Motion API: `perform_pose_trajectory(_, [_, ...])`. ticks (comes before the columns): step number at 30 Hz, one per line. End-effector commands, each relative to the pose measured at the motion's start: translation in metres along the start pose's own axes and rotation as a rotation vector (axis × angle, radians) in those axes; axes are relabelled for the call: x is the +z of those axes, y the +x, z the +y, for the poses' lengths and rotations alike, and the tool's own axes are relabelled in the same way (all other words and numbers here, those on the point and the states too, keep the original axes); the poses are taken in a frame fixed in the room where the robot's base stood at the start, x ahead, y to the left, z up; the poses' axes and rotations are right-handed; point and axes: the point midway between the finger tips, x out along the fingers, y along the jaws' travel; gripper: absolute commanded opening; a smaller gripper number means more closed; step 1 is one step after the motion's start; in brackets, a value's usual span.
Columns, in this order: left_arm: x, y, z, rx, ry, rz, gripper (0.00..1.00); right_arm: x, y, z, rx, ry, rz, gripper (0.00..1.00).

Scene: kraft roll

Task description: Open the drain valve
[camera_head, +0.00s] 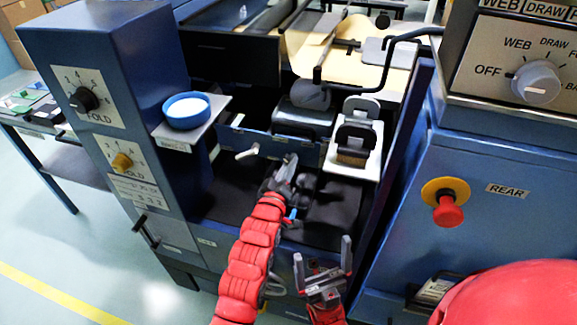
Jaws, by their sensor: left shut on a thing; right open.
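My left gripper (287,166) reaches up into the open bay of the blue machine, in front of a low blue panel (230,139). It is shut on a small part at this panel, which looks like the drain valve's handle. The jaws hide most of that part, so its angle cannot be told. A short pale lever (247,153) sticks out of the same panel, left of the gripper. My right gripper (322,264) is open and empty, lower and nearer, in front of the bay.
A blue bowl (187,113) with white contents stands on a small shelf left of the bay. Dark holders stand on a white plate (367,167) at right. A bent dark crank (386,67) is above them. A red stop button (447,209) is on the right cabinet.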

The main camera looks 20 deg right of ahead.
Motion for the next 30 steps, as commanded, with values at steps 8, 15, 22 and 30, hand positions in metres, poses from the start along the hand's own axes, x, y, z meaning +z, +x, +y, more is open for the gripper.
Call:
perform_pose_trajectory(8, [0.000, 0.000, 0.000, 0.000, 0.000, 0.000, 0.00, 0.000, 0.000, 0.000, 0.000, 0.000, 0.000, 1.00])
perform_pose_trajectory(15, [0.001, 0.000, -0.001, 0.000, 0.026, 0.000, 0.00, 0.000, -0.002, 0.000, 0.000, 0.000, 0.000, 1.00])
perform_pose_trajectory(22, [0.002, 0.000, -0.002, -0.001, 0.140, -0.001, 0.00, 0.002, -0.009, 0.000, 0.000, 0.000, 0.000, 1.00])
perform_pose_trajectory(30, [0.002, 0.000, -0.001, -0.001, 0.375, -0.002, 0.00, 0.003, -0.019, -0.001, 0.000, 0.000, 0.000, 1.00])
